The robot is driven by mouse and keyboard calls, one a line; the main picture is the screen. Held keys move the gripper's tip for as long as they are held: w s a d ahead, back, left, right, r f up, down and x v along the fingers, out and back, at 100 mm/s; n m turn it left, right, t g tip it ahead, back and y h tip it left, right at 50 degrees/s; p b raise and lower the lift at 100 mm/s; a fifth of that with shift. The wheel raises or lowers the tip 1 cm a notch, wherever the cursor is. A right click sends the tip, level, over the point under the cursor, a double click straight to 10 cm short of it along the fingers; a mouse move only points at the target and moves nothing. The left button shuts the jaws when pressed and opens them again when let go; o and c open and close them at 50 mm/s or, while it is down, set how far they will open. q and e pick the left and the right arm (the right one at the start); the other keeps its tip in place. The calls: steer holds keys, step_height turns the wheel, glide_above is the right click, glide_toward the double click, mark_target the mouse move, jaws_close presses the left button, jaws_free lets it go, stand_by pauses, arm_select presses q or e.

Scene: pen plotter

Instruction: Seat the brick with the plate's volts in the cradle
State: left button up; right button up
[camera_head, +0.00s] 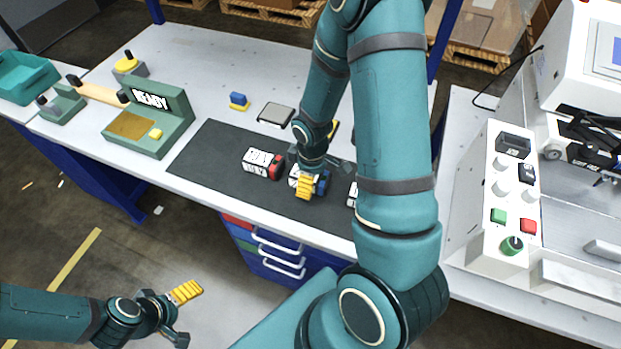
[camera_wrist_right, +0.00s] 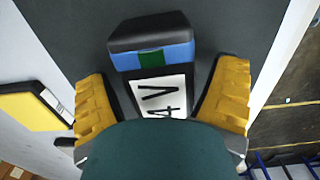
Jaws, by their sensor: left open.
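Several labelled bricks lie on the dark mat (camera_head: 215,160). One has a red end (camera_head: 262,163), one a blue end (camera_head: 322,184), and one (camera_head: 352,196) is mostly hidden by my right arm. My right gripper (camera_head: 305,185) is over the blue-ended brick. In the right wrist view its yellow fingers (camera_wrist_right: 165,100) stand either side of that brick (camera_wrist_right: 152,62), with a gap at the right; its label shows "V" and "4", partly covered. My left gripper (camera_head: 183,312) is open and empty off the bench front. The teal READY station (camera_head: 172,125) stands left; which part is the cradle is unclear.
A grey flat tray (camera_head: 276,114) and a small blue-yellow block (camera_head: 239,101) lie behind the mat. A yellow labelled block (camera_wrist_right: 32,108) is beside the mat. A white control box (camera_head: 508,190) with buttons stands right.

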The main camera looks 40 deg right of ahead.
steer(key=c, duration=1)
steer(key=shift+c, duration=0.2)
steer(key=shift+r, duration=0.15)
